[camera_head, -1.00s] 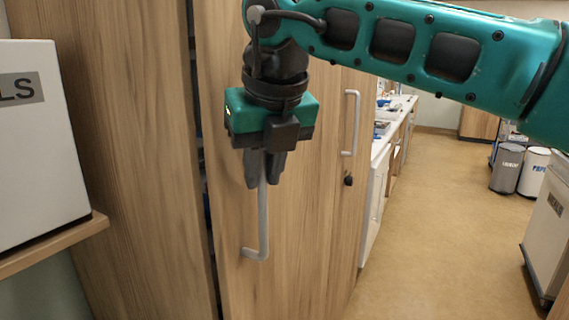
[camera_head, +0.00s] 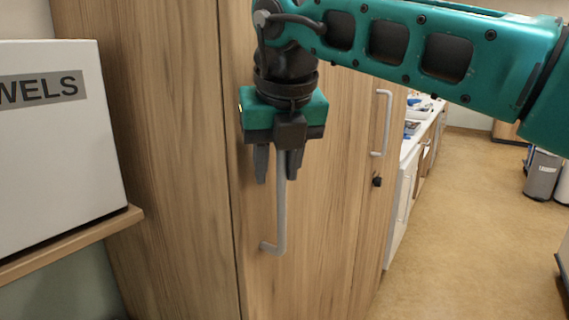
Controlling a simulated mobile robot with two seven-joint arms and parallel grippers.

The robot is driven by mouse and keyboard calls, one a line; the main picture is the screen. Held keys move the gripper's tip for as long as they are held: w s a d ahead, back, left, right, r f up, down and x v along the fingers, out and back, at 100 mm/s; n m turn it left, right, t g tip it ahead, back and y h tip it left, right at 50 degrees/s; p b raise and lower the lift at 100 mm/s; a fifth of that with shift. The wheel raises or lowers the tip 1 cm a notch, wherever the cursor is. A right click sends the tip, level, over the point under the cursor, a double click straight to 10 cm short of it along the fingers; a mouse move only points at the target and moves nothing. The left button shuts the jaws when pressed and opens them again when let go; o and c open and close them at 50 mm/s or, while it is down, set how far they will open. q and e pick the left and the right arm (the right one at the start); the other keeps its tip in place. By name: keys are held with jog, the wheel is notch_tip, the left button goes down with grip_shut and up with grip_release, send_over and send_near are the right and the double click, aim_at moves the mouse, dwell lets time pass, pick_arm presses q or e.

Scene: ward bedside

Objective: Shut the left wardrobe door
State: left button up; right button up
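The left wardrobe door (camera_head: 262,285) is a wood-grain panel with a long grey bar handle (camera_head: 281,215). Its left edge lies close against the wardrobe's wooden side panel (camera_head: 165,150), with only a thin dark seam between them. My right gripper (camera_head: 278,170) points down at the upper part of this handle. Its two dark fingers are apart, one on each side of the bar; I cannot tell whether either touches it. The handle's upper end is hidden by the gripper. My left gripper is not in view.
The other door's handle (camera_head: 385,125) and a dark lock knob (camera_head: 377,182) are to the right. A white towels box (camera_head: 60,160) stands on a wooden shelf (camera_head: 75,245) at left. A counter (camera_head: 410,145) stands beyond the wardrobe. Open floor (camera_head: 470,225) lies at right.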

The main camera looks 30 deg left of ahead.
jog(key=shift+o, duration=1.1)
jog(key=shift+s+a, duration=0.15)
jog(key=shift+a, duration=0.1)
jog(key=v, duration=1.3)
jog(key=shift+w, duration=0.25)
jog(key=shift+d, duration=0.1)
